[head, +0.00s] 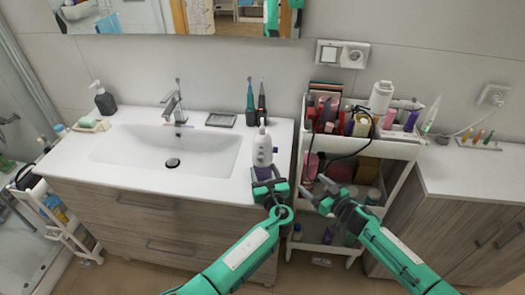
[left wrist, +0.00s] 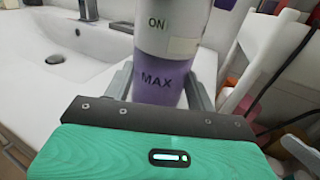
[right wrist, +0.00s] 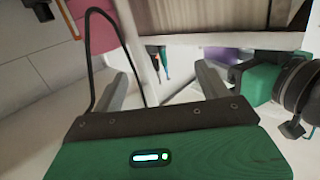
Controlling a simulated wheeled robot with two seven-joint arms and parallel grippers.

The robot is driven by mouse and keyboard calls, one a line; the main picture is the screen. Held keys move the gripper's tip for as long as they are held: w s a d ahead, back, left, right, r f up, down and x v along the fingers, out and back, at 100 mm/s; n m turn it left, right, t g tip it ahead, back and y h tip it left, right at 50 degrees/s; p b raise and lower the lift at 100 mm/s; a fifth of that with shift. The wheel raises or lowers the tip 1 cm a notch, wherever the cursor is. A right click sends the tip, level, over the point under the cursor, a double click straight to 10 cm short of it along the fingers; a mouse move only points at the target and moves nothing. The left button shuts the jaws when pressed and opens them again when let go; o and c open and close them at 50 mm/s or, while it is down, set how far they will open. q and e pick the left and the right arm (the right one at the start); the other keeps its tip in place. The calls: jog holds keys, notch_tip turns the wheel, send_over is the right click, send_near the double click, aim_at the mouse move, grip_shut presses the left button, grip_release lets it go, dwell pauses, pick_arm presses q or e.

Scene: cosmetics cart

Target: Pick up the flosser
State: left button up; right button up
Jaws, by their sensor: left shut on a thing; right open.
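The flosser (head: 263,150) is a white upright device with a purple lower part, at the right front edge of the sink counter. My left gripper (head: 268,186) is shut on its purple lower part. In the left wrist view the flosser (left wrist: 166,60) stands between the two fingers, with "ON" and "MAX" printed on it. I cannot tell whether its base touches the counter. My right gripper (head: 335,192) is open and empty in front of the cart; in the right wrist view its fingers (right wrist: 168,85) are spread apart.
The white cosmetics cart (head: 395,150) is full of bottles and tubes, and a dark cable hangs from it. The sink basin (head: 200,155) lies left of the flosser. Two dark toothbrush-like devices (head: 250,105) stand behind it. A wooden cabinet (head: 460,175) stands at right.

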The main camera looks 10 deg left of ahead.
jog(key=a+r+n+g+y, duration=0.2)
jog(key=a+r+n+y, duration=0.15)
jog(key=r, duration=0.55)
jog(key=n+g+y, duration=0.2)
jog(key=g, duration=0.1)
send_near(270, 144)
jog(key=a, duration=0.1)
jog(key=x, duration=0.7)
jog(key=shift+r, duration=0.15)
jog(key=shift+h, duration=0.25)
jog(key=x, duration=0.5)
jog(key=shift+w+d, duration=0.1)
jog(key=shift+w, duration=0.05)
jog(key=shift+c, duration=0.4)
jog(key=c, duration=1)
